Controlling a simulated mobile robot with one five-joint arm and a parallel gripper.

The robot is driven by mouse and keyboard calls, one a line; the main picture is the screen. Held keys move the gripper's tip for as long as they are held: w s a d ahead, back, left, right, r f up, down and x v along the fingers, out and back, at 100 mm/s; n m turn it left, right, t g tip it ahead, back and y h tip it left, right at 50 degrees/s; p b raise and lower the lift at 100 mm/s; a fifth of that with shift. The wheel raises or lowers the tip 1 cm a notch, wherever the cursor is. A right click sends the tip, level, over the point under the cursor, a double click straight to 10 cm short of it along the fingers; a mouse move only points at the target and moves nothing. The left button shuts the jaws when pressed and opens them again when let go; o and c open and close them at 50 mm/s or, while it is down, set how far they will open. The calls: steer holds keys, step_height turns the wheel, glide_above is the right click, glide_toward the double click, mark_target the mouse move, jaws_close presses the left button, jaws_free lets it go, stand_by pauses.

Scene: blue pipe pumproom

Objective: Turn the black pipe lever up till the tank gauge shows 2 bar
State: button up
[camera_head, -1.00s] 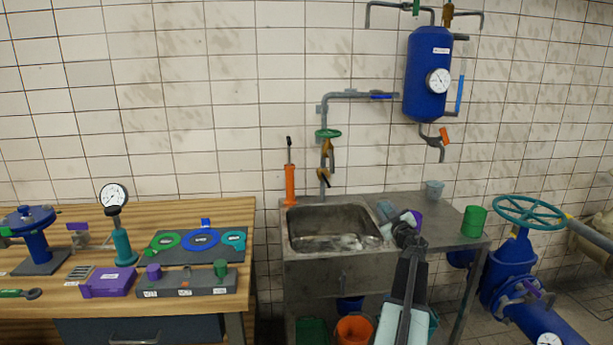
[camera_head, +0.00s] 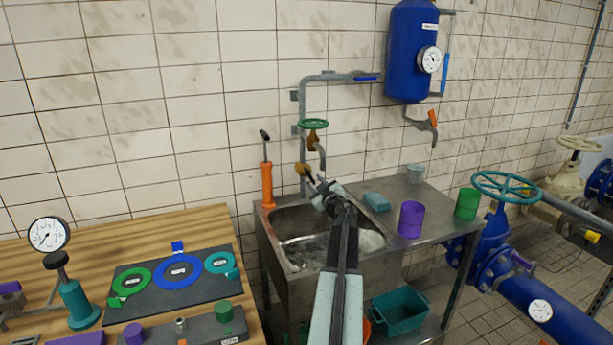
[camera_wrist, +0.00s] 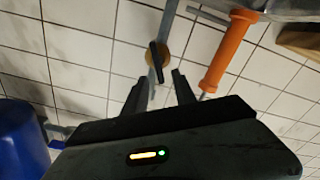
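The black pipe lever (camera_wrist: 154,62) sits on a brass valve body (camera_wrist: 160,48) on the grey wall pipe. In the head view the brass valve (camera_head: 301,168) shows just above my gripper (camera_head: 318,185), which partly hides the lever. In the wrist view my gripper (camera_wrist: 160,76) is open, its two dark fingers on either side of the lever's lower end. I cannot tell whether they touch it. The blue tank (camera_head: 407,75) hangs on the wall at upper right. Its round white gauge (camera_head: 429,59) is too small to read.
An orange hand pump (camera_head: 267,185) stands left of the valve. A green handwheel (camera_head: 313,123) is above it. The steel sink (camera_head: 290,270) lies below my arm. A purple cup (camera_head: 411,219), a blue sponge (camera_head: 376,201) and a green cup (camera_head: 467,204) stand on the right counter.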

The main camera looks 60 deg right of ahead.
mark_target(309, 176)
steer(key=x, duration=0.7)
steer(key=shift+w+d, duration=0.1)
steer(key=shift+d, duration=0.15)
jaws_close()
steer(key=shift+a+f, duration=0.1)
steer(key=shift+a, duration=0.1)
